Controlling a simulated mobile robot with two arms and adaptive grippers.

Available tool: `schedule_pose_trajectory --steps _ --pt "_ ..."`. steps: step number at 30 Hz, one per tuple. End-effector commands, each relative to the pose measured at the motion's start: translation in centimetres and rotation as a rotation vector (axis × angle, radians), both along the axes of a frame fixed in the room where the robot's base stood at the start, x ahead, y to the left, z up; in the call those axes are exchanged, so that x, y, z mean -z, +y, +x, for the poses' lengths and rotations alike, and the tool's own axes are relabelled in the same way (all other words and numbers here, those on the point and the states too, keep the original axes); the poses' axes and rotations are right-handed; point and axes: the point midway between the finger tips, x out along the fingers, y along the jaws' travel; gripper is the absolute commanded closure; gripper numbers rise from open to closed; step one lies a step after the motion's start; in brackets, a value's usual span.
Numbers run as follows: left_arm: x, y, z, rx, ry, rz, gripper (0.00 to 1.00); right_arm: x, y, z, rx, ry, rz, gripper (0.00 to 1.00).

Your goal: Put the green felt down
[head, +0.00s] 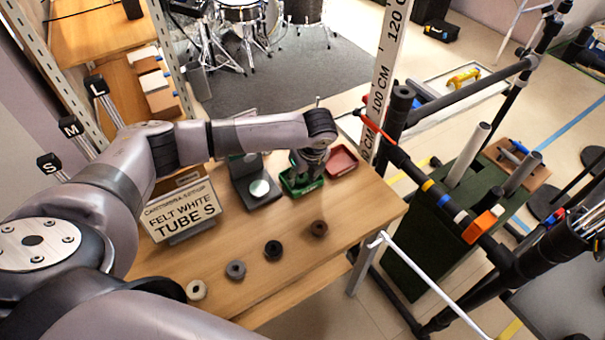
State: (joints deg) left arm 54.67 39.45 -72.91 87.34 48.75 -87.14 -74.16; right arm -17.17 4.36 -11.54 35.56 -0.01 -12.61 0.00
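My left gripper (304,176) points down into a small green tray (289,190) near the back of the wooden table. The fingers are small and dark here, and I cannot tell whether they are open or shut. I cannot make out a green felt apart from the green tray; the gripper may hide it. A row of small felt rings lies along the front of the table: a white one (196,290), a grey one (236,269), a black one (273,250) and a brown one (319,228). My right gripper is not in view.
A red tray (342,160) stands right of the green one. A dark scale-like device (254,181) stands to its left. A sign (181,210) reading "FELT WHITE TUBE S" stands further left. A white measuring post (390,75) rises behind the table's right end. Right-front table wood is bare.

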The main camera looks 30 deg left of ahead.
Motion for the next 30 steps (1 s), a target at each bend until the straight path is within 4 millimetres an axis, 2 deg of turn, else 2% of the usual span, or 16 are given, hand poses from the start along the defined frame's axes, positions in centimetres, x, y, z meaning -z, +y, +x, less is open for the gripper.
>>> schedule_pose_trajectory --steps 5,12,18,23,30 --pt "-2.5 -0.6 -0.2 0.001 -0.003 -0.002 0.58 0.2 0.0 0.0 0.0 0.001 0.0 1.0" --pt "-7.7 -1.8 -0.8 0.002 -0.007 -0.002 0.58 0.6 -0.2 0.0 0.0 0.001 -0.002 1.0" --pt "-10.8 -2.6 -1.2 0.0 -0.005 -0.002 0.58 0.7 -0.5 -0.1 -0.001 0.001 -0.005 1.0" --pt "-11.9 -2.8 -1.4 -0.001 -0.003 -0.001 0.58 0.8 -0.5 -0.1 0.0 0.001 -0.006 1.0" --pt "-12.0 -2.8 -1.4 -0.001 -0.003 -0.001 0.58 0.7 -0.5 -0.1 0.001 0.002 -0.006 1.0"
